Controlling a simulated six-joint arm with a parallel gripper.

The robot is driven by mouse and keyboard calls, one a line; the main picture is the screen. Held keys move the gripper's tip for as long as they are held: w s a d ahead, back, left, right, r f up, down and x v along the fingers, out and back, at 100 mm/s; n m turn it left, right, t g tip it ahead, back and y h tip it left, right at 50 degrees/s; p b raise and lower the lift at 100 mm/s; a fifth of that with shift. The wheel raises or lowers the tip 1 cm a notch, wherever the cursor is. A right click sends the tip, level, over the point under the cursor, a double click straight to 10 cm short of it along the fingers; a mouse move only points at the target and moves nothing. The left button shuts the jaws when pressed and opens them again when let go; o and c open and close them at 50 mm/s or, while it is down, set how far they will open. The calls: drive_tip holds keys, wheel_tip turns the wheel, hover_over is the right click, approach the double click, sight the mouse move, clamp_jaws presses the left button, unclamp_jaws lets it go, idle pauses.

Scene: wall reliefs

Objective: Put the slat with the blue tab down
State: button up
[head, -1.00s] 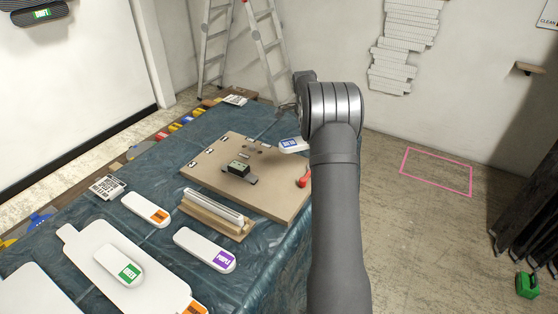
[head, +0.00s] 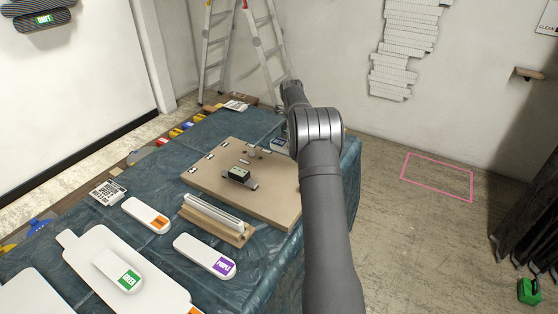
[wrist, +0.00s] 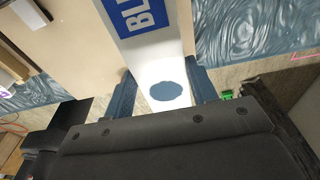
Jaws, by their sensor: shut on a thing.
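The slat with the blue tab (wrist: 155,50) is white, with a blue label lettered "BL" and a dark blue-grey round spot near its held end. My gripper (wrist: 163,92) is shut on this end, with one finger on each side. I cannot tell whether the slat touches anything below.
A brown board (head: 215,184) with a small dark block (head: 238,175) lies on the blue cloth (head: 150,187). Orange (head: 146,214), purple (head: 205,256) and green (head: 118,270) tabbed slats lie nearer. A ladder (head: 222,45) stands behind the table.

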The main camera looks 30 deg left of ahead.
sight(278, 143)
drive_tip(key=a+f, duration=0.1)
drive_tip(key=a, duration=0.1)
drive_tip(key=a+f, duration=0.1)
drive_tip(key=a, duration=0.1)
drive_tip(key=a+f, duration=0.2)
drive_tip(key=a, duration=0.1)
drive_tip(key=shift+s, duration=0.35)
drive_tip(key=shift+f, duration=2.05)
drive_tip(key=shift+f, duration=0.1)
drive_tip(key=o, duration=1)
drive_tip(key=shift+o, duration=0.2)
drive_tip(key=r, duration=0.4)
drive_tip(key=a+r, duration=0.1)
drive_tip(key=r, duration=0.7)
drive_tip(key=shift+a, duration=0.15)
